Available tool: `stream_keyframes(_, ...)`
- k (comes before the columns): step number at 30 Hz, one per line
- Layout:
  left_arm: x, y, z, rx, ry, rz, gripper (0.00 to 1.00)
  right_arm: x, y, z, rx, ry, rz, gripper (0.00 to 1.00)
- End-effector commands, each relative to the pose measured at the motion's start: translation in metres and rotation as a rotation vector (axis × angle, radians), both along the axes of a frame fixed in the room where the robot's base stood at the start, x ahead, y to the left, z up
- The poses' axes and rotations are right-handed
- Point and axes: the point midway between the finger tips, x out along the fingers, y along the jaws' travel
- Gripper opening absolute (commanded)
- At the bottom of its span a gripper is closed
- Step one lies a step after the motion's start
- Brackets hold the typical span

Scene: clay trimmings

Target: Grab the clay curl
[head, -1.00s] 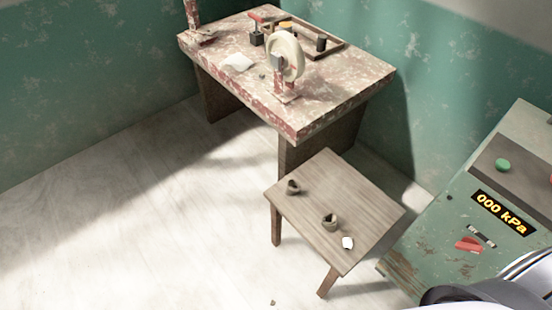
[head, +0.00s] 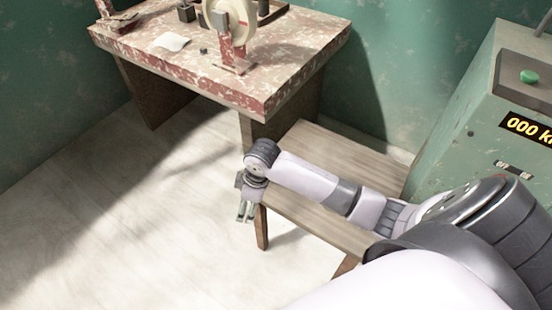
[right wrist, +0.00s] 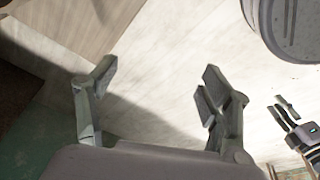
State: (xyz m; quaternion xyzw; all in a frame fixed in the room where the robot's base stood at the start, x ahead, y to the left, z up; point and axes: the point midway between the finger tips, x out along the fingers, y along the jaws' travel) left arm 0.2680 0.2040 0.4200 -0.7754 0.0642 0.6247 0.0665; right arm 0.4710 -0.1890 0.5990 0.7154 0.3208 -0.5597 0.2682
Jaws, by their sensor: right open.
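No clay curl shows now. The stool top (head: 300,150) is partly covered by my right arm, and the small brown curled pieces seen on it earlier are out of sight. My right gripper (head: 244,213) hangs fingers down beside the stool's left edge, above the floor. In the right wrist view its two fingers (right wrist: 158,85) are wide apart with nothing between them. A wooden surface (right wrist: 75,25) lies at that view's upper left. Part of what looks like my left gripper (right wrist: 285,110) shows at its right edge, too small to tell its state.
A worn red-and-white table (head: 290,60) stands behind the stool, with a wheel (head: 212,18) and a white sheet (head: 172,42) on it. A green machine (head: 480,120) with a display is at right. The pale floor (head: 150,220) at left is clear.

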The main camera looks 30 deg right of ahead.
Motion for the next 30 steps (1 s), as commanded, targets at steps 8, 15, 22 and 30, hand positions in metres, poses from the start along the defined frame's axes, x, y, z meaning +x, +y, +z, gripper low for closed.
stream_keyframes(8,-0.015,0.001,-0.067,0.001,0.018,-0.003,0.33,0.060,-0.077,0.086,-0.148,0.065,0.256,0.73)
stream_keyframes(15,-0.023,0.002,-0.095,0.002,0.024,-0.005,0.33,0.067,-0.125,0.146,-0.189,0.129,0.344,0.73)
stream_keyframes(22,-0.015,0.001,-0.088,0.001,0.014,-0.004,0.33,0.064,-0.133,0.136,-0.190,0.147,0.360,0.73)
stream_keyframes(30,0.005,-0.001,-0.049,-0.002,-0.010,0.001,0.33,0.064,-0.132,0.076,-0.189,0.145,0.360,0.73)
